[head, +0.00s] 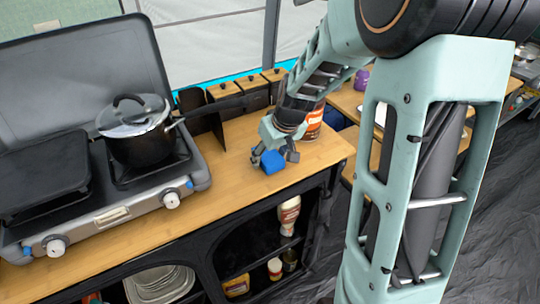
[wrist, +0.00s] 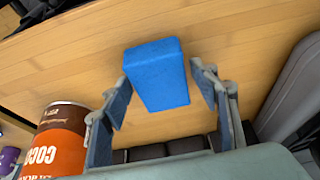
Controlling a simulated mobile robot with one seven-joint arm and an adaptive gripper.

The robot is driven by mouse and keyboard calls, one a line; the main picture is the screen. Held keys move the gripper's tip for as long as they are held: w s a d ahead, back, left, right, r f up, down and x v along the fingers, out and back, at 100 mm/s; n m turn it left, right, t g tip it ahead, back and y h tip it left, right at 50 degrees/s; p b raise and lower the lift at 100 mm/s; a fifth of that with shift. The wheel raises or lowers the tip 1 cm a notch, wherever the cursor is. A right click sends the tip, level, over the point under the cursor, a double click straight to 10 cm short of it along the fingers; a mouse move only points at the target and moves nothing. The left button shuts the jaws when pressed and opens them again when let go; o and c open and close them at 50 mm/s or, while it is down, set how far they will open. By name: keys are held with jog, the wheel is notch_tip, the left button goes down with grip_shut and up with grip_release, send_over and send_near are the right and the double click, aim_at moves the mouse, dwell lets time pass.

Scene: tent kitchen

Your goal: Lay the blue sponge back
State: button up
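The blue sponge (head: 272,162) is a small block at the front right of the wooden counter, and it appears to rest on the wood. In the wrist view the sponge (wrist: 157,75) lies just beyond and partly between the fingertips. My gripper (head: 271,156) is low over the counter at the sponge. In the wrist view my gripper (wrist: 163,92) has its fingers spread, one on each side of the sponge, with wood showing between the right finger and the sponge. The left finger is close to the sponge; contact there is unclear.
An orange and brown can (wrist: 58,140) stands beside my gripper. A camping stove (head: 105,185) with a lidded black pot (head: 140,138) is at the left. Wooden-lidded boxes (head: 230,90) line the counter's back. The counter's front edge (head: 200,232) is near, with shelves below.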

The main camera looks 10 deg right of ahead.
jog(key=shift+r, duration=0.1)
jog(key=shift+r+p, duration=0.25)
jog(key=shift+p, duration=0.05)
jog(key=v, duration=1.1)
jog(key=shift+s+r+p, duration=0.15)
jog(key=shift+r+p, duration=0.2)
jog(key=shift+p, duration=0.05)
jog(key=shift+d, duration=0.15)
